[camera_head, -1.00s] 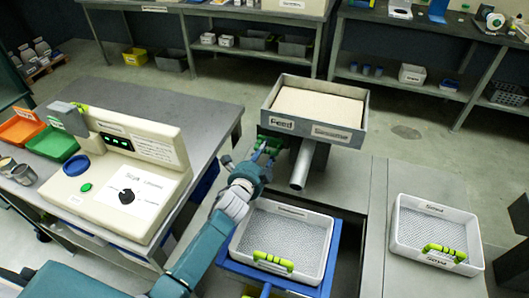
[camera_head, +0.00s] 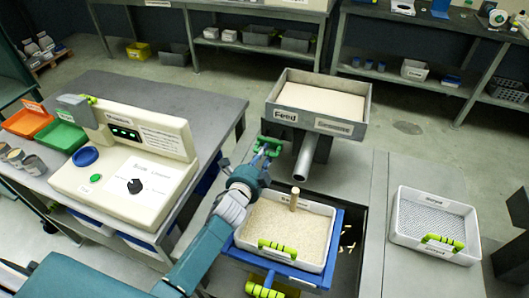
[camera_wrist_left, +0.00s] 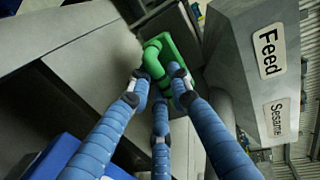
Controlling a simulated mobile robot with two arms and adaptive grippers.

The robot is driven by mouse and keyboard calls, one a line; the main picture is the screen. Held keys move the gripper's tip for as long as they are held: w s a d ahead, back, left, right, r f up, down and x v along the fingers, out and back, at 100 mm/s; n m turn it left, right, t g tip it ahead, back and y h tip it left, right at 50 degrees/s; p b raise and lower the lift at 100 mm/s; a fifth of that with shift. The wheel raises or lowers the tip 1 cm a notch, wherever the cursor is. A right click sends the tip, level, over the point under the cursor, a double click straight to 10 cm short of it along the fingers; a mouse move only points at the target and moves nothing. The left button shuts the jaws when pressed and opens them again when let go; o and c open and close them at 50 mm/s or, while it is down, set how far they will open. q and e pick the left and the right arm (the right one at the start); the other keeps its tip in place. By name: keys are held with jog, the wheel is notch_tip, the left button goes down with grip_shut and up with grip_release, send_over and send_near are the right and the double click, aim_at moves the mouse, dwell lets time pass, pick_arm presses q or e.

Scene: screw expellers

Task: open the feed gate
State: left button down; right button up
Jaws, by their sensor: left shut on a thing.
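The grey feed hopper (camera_head: 345,130), labelled Feed and filled with pale material (camera_head: 318,100), stands at the back centre. A green handle (camera_wrist_left: 158,62) is on its left side below the box; it also shows in the head view (camera_head: 268,141). My left gripper (camera_wrist_left: 160,84) is shut on this handle, with its blue fingers around it. The metal spout (camera_head: 305,158) points down toward a white tray (camera_head: 335,213) full of pale grain. A short tan column (camera_head: 294,199) stands above the grain just under the spout; I cannot tell whether it is falling grain. My right gripper is out of view.
The tray sits in a blue frame (camera_head: 336,247) with a green handle in front. A few grains lie on the dark surface to its right. A second white tray (camera_head: 434,222), with a bare mesh, stands at the right. A cream machine (camera_head: 130,180) is on the left table.

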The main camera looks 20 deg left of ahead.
pick_arm(q)
jog(key=c, duration=1.9)
grip_release()
jog(key=shift+o, duration=1.3)
jog(key=shift+s, duration=0.2)
jog(key=s+r, duration=0.2)
jog(key=s, duration=0.9)
jog(key=shift+s+a+r, duration=0.2)
jog(key=shift+s+a, duration=0.05)
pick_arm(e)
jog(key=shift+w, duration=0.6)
